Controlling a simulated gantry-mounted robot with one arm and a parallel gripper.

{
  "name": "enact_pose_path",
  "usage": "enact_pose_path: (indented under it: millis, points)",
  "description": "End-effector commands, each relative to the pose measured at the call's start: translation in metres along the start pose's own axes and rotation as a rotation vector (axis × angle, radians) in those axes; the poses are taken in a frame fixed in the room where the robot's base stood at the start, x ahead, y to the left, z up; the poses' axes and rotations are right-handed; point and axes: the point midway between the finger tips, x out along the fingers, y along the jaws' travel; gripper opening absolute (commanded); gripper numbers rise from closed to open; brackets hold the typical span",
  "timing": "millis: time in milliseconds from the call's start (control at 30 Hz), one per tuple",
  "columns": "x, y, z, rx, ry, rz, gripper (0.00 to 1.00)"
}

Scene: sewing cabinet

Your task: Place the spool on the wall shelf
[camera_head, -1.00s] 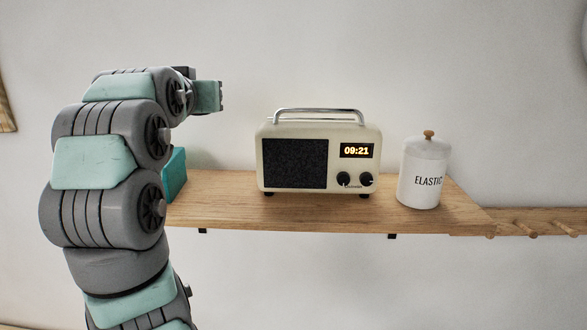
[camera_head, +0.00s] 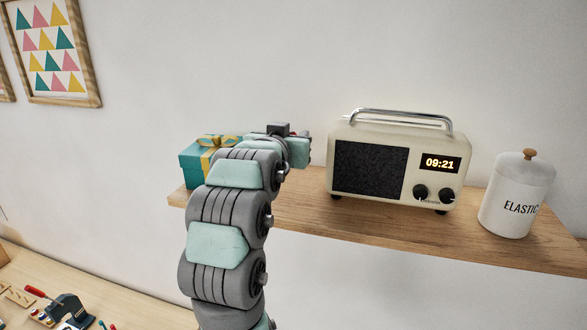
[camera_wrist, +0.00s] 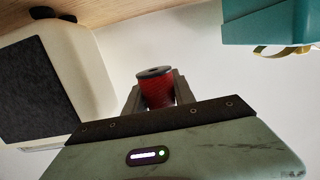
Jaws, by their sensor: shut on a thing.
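The red spool (camera_wrist: 157,93) with a dark end disc sits between the two fingers of my gripper (camera_wrist: 158,84) in the wrist view. The gripper is shut on it. In the head view my gripper (camera_head: 301,150) is over the wooden wall shelf (camera_head: 289,215), between the teal gift box and the radio. There the spool is almost wholly hidden by my arm. The shelf also shows along the top of the wrist view (camera_wrist: 130,14), which is turned upside down. The gap between spool and shelf is hard to judge.
A teal gift box (camera_head: 195,170) with a gold ribbon stands at the shelf's left end. A cream radio (camera_head: 395,172) stands right of my gripper, and a white "ELASTIC" jar (camera_head: 517,195) stands further right. Bare shelf lies between box and radio. A table with tools lies lower left.

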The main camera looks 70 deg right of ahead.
Motion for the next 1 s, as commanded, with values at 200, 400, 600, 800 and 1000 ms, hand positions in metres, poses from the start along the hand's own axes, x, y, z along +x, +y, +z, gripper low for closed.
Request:
enact_pose_path:
  millis: [200,400,600,800,1000]
  points:
    - [0.006,0.0,0.037,-0.004,-0.007,0.001,0.0]
    - [0.008,0.001,0.049,-0.001,0.0,0.002,0.0]
    - [0.01,0.0,0.064,-0.002,-0.006,0.001,0.0]
    - [0.013,0.001,0.085,-0.003,-0.004,0.002,0.0]
    - [0.013,0.001,0.085,-0.001,-0.001,0.002,0.0]
